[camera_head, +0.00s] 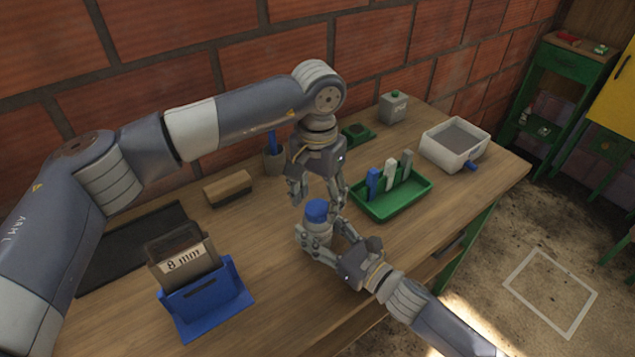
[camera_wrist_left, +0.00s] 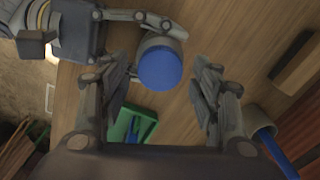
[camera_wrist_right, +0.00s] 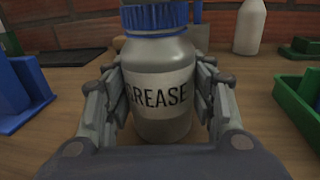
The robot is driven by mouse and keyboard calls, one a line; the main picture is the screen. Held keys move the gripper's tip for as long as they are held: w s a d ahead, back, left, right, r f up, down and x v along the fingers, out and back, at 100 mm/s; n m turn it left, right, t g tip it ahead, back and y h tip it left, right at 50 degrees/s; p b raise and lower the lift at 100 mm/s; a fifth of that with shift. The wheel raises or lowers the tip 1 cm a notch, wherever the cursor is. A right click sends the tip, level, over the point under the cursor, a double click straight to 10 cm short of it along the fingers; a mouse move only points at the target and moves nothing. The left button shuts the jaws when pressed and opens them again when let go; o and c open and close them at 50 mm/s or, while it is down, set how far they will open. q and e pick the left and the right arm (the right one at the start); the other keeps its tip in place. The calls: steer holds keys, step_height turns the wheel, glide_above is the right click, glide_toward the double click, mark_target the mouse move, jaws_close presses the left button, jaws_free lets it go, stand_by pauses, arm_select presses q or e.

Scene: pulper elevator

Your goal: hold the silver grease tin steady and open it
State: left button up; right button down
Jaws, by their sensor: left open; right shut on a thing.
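The silver grease tin (camera_wrist_right: 160,100) stands upright on the bench with its blue ribbed lid (camera_wrist_right: 155,17) on. Its label reads "GREASE" in the right wrist view. My right gripper (camera_wrist_right: 160,95) is shut around the tin's body, one finger on each side. In the head view the tin (camera_head: 316,231) shows with its blue lid (camera_head: 316,210) on top. My left gripper (camera_head: 318,200) is open, pointing down above the lid. In the left wrist view the lid (camera_wrist_left: 160,68) lies between and beyond the open fingers (camera_wrist_left: 163,100), with no visible contact.
A green tray (camera_head: 392,203) with several upright items stands right of the tin. A blue holder (camera_head: 205,303) with an "8 mm" card is at front left. A brush (camera_head: 228,188), a pen cup (camera_head: 275,160) and a white bin (camera_head: 453,146) stand farther back.

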arm_select(q)
steer(key=shift+f, duration=0.6)
